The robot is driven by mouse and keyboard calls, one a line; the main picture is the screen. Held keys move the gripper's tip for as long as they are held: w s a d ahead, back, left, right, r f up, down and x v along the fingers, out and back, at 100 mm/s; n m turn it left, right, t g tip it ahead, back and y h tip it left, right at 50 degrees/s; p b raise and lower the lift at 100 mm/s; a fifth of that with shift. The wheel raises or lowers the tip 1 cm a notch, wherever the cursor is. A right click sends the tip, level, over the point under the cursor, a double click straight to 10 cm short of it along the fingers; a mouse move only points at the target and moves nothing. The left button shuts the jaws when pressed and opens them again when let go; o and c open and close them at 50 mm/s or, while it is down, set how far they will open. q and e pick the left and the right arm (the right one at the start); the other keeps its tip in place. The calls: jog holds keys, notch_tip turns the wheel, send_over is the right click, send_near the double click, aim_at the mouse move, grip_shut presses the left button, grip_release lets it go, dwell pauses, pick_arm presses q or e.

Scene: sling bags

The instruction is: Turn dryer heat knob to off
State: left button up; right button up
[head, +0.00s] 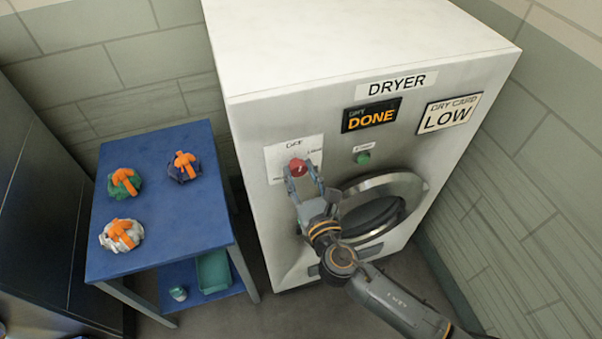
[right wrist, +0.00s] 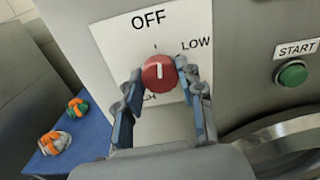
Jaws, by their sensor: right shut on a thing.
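The white dryer (head: 360,60) fills the middle of the head view. Its red heat knob (head: 298,167) sits on a white label plate on the front panel. In the right wrist view, the knob (right wrist: 158,74) has a white mark that points nearly straight up, toward the word OFF. LOW is at upper right, and a partly covered label is below. My right gripper (head: 301,176) is at the knob with one blue-padded finger on each side, shut on it. The right wrist view shows both fingers (right wrist: 160,84) closely flanking it. My left gripper is not in view.
A green START button (head: 363,158) and the round door (head: 385,205) are right of the knob. Signs read DONE (head: 371,115) and DRY CARD LOW (head: 449,114). A blue table (head: 150,205) at left holds three bundles with orange straps. Walls stand close behind and right.

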jog(key=shift+r+n, duration=0.15)
jog(key=shift+n, duration=0.95)
jog(key=o, duration=0.9)
jog(key=shift+o, duration=1.4)
jog(key=shift+w, duration=0.1)
jog(key=v, duration=1.2)
